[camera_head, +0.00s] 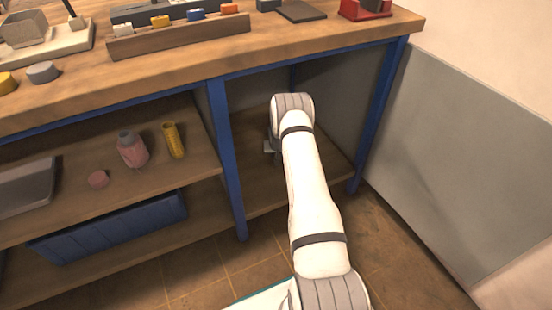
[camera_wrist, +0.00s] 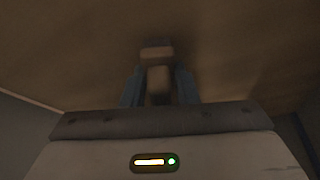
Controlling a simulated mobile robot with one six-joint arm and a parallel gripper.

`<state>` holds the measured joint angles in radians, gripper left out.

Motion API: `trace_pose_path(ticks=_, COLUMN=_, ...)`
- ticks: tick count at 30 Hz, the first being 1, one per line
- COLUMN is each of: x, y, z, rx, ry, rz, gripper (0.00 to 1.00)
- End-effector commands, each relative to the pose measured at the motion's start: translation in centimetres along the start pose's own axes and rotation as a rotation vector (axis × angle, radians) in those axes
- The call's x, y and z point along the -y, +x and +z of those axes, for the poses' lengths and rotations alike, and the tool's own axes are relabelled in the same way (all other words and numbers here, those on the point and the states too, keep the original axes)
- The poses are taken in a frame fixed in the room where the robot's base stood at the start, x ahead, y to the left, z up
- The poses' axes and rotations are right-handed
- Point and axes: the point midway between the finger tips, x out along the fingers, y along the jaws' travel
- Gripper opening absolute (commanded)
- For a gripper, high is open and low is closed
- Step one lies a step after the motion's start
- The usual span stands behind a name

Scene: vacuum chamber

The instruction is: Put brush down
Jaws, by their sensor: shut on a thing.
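In the wrist view my gripper (camera_wrist: 158,84) is shut, its two bluish fingers on either side of a small brownish block-like thing, which I take to be the brush (camera_wrist: 156,50). The picture is dark and blurred, so bristles and handle cannot be told apart. A brown wooden surface fills the view beyond it; whether the brush touches it I cannot tell. In the head view my arm reaches into the right lower bay of the workbench, above its wooden shelf (camera_head: 258,187). My gripper there is mostly hidden by my wrist, and the brush cannot be made out.
A blue bench leg (camera_head: 227,160) stands left of my arm and another (camera_head: 377,120) to the right. The benchtop (camera_head: 190,62) lies overhead. Bare shelf shows around my wrist.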

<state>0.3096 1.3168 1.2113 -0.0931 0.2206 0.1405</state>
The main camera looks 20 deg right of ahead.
Motion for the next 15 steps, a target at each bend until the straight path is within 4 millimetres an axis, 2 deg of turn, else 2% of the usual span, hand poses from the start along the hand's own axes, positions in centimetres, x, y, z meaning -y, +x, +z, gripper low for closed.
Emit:
trace_pose_path(ticks=1, x=0.05, y=1.16, z=0.54, rx=0.001, ry=-0.001, rz=0.0, gripper=0.05)
trace_pose_path(ticks=3, x=0.08, y=1.6, z=0.65, rx=-0.001, ry=-0.001, rz=0.0, gripper=0.05)
trace_pose_path(ticks=14, x=0.16, y=1.9, z=0.81, rx=0.0, ry=-0.002, rz=-0.001, gripper=0.05)
trace_pose_path(ticks=15, x=0.16, y=1.81, z=0.77, rx=0.0, ry=-0.002, rz=-0.001, gripper=0.28)
